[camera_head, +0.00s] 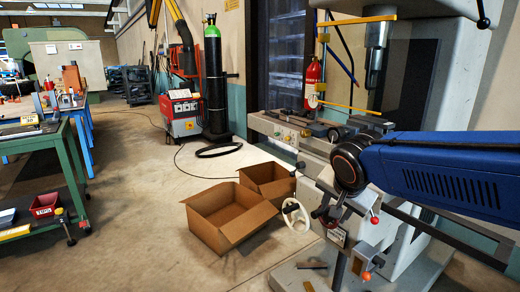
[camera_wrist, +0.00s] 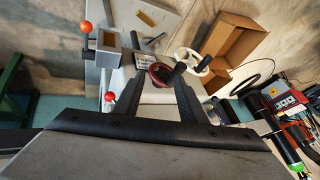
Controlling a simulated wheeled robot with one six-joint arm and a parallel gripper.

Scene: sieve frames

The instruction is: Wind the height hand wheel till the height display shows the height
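A dark red hand wheel (camera_wrist: 160,74) shows in the wrist view between the ends of my gripper's fingers. My gripper (camera_wrist: 158,84) has its two black fingers spread on either side of that wheel; I cannot tell whether they touch it. A white hand wheel (camera_wrist: 186,62) is just beyond it to the right; it also shows in the head view (camera_head: 289,211). A small pale plate with dark marks (camera_wrist: 143,60) is beside the red wheel and also appears in the head view (camera_head: 337,237). I cannot read it or tell which wheel sets height.
Orange-knobbed (camera_wrist: 86,27) and red-knobbed (camera_wrist: 109,97) levers stand left of the wheels in the wrist view. An open cardboard box (camera_head: 225,220) lies on the floor near the machine. A green bench (camera_head: 50,150) is at far left, with clear floor between.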

